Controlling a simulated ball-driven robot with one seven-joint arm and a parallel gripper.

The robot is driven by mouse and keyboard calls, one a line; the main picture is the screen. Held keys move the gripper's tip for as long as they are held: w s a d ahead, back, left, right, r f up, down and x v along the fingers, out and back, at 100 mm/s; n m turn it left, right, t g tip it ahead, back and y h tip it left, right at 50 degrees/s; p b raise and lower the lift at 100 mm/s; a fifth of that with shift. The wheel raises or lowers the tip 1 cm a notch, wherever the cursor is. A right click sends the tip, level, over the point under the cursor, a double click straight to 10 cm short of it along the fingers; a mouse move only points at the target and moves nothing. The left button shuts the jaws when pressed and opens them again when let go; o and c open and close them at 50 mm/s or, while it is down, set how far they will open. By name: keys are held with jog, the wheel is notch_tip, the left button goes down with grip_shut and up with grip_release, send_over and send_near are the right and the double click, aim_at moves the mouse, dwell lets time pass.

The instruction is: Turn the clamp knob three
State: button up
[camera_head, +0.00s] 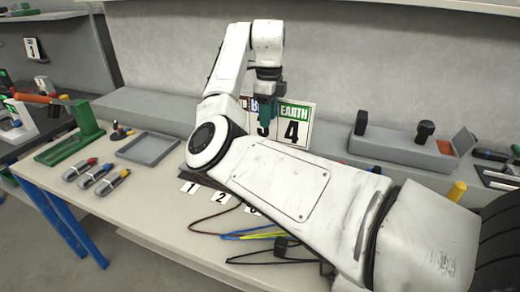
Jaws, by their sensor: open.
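Upright sign cards stand at the back of the bench. I cannot make out clamp knob three; my arm covers the bench below the cards. Flat number labels 1 (190,187) and 2 (220,198) lie on the bench, with another partly hidden beside them.
Coloured cables (250,235) lie at the bench front. A grey tray (147,149), several grey tools (96,176) and a green stand (70,145) are on the left. A grey block with black knobs (400,146) is at the back right. My arm spans the middle.

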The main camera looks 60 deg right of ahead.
notch_tip(320, 180, down, 11)
jog(key=shift+r, duration=0.2)
dwell(0.4)
grip_shut()
